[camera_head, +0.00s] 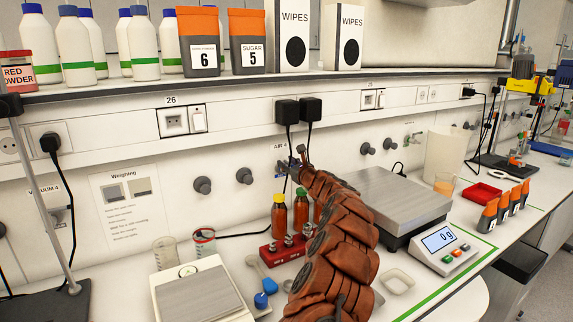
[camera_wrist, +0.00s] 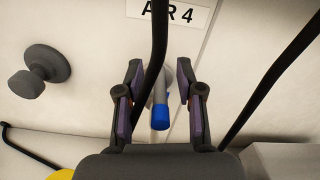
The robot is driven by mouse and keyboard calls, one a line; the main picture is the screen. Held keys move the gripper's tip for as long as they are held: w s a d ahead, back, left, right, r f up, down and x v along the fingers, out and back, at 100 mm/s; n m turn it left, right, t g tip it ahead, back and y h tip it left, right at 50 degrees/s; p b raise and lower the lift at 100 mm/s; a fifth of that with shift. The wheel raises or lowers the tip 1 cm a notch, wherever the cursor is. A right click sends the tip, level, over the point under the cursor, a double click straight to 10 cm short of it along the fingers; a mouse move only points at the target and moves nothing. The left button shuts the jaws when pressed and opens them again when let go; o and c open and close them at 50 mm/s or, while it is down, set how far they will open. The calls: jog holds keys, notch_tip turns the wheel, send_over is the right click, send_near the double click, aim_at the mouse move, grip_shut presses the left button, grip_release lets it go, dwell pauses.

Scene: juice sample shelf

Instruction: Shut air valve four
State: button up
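The air valve four (camera_wrist: 160,117) shows in the wrist view as a grey stem with a blue end on the wall, below the "AIR 4" label (camera_wrist: 178,14). My gripper (camera_wrist: 160,85) is open, with one finger on each side of the valve and visible gaps between. Neither finger appears to touch it. In the head view my gripper (camera_head: 297,166) reaches the wall below the AIR 4 label (camera_head: 279,146), and the valve itself is hidden or too small to tell there.
Black cables hang from two black plugs (camera_head: 298,110) close to my gripper; one cable (camera_wrist: 159,35) passes right by the valve. A round grey knob (camera_wrist: 40,70) is left on the wall. A balance (camera_head: 385,198) stands right.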

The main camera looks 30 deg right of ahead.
grip_shut()
dwell(0.3)
dwell(0.4)
